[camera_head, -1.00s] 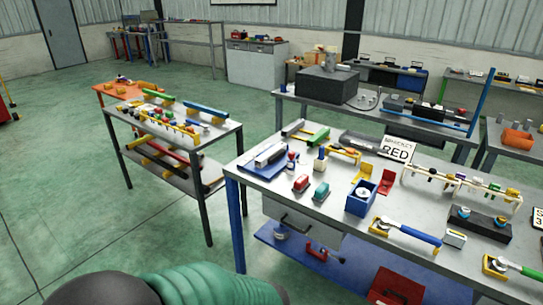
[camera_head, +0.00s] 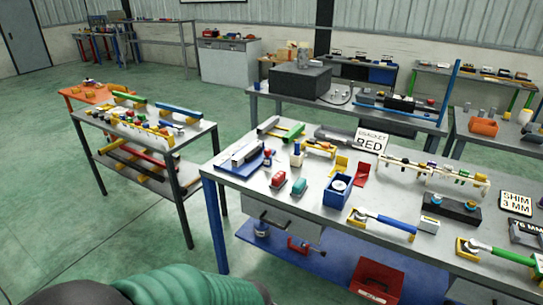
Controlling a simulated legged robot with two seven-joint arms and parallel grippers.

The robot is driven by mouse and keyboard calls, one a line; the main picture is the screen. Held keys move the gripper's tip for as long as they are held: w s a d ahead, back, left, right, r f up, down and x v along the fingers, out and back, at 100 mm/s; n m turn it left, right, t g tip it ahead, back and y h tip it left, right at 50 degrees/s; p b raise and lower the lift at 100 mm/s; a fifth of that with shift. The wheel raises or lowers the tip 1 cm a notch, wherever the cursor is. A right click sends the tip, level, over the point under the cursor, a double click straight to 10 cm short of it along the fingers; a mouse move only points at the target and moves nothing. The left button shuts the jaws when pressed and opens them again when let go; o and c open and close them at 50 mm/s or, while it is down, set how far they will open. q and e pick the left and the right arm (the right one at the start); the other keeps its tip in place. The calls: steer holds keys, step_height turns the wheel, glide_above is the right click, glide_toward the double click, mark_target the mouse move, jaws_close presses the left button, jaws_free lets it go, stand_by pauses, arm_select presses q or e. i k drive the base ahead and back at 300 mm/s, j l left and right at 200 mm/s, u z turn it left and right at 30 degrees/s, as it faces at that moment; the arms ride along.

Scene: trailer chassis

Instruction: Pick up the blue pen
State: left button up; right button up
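I cannot make out a blue pen for certain among the small items. Slim blue things in view are a blue-handled tool (camera_head: 388,223) on the near right bench (camera_head: 315,208) and a blue bar (camera_head: 180,113) on the left table (camera_head: 203,128). A small blue-and-white upright item (camera_head: 297,153) stands near the bench's left end. Neither gripper shows. A green ribbed part and a dark rounded part at the bottom edge look like my own arm, far below the bench top.
The near bench also bears a blue box (camera_head: 338,192), a red bracket (camera_head: 362,174), a rack (camera_head: 435,175) and signs. Its blue lower shelf (camera_head: 330,262) holds a red bin (camera_head: 377,280). Open green floor (camera_head: 130,225) lies between the left table and the near bench.

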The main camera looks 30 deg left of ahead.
mark_target(297, 144)
steer(key=i+j, duration=0.3)
steer(key=j, duration=0.3)
steer(key=i+j+u, duration=0.15)
steer(key=j, duration=0.45)
steer(key=i+j, duration=0.4)
steer(key=j, duration=0.15)
steer(key=i+j+u, duration=0.15)
steer(key=i+j, duration=0.15)
steer(key=j, duration=0.25)
steer(key=i+j, duration=0.35)
steer(key=j, duration=0.15)
steer(key=i+j+u, duration=0.15)
steer(key=i+j, duration=0.2)
steer(key=j, duration=0.2)
